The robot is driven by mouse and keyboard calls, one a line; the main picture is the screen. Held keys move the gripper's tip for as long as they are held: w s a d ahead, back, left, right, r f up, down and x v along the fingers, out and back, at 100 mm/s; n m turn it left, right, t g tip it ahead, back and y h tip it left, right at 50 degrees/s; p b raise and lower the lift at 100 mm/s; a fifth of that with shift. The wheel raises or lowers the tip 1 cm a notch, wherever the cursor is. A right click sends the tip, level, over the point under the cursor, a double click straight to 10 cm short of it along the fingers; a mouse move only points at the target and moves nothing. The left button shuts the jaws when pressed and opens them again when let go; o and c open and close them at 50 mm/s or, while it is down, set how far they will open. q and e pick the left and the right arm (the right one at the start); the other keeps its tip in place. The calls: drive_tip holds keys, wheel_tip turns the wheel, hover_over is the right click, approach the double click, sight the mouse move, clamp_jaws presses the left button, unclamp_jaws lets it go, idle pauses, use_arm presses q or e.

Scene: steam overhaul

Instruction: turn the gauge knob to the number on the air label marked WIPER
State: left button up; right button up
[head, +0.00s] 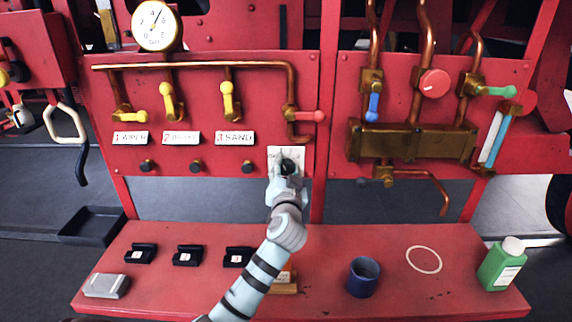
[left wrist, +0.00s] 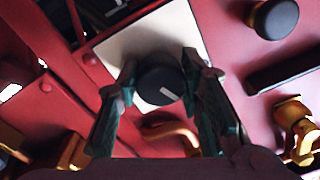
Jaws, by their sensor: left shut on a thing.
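The gauge knob (head: 288,166) is a round black knob on a white plate (head: 272,153), on the red panel right of the labels. My left gripper (head: 287,172) is shut on the knob. In the left wrist view the knob (left wrist: 161,84) sits between both fingers, with a pale mark on its face. The WIPER label (head: 130,138) is at the left of the label row and seems to carry a 1. The BRAKE label (head: 181,138) and the SAND label (head: 234,138) follow, seemingly with 2 and 3. The plate's numbers are hidden or too small. My right gripper is not in view.
On the red bench stand several black blocks (head: 187,256), a blue cup (head: 363,277) and a green bottle (head: 501,264).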

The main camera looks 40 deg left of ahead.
use_arm(q)
drive_tip(key=shift+m, duration=0.4)
drive_tip(key=o, duration=1.1)
drive_tip(key=shift+o, duration=0.3)
drive_tip(key=shift+d, duration=0.1)
drive_tip(key=v, duration=1.2)
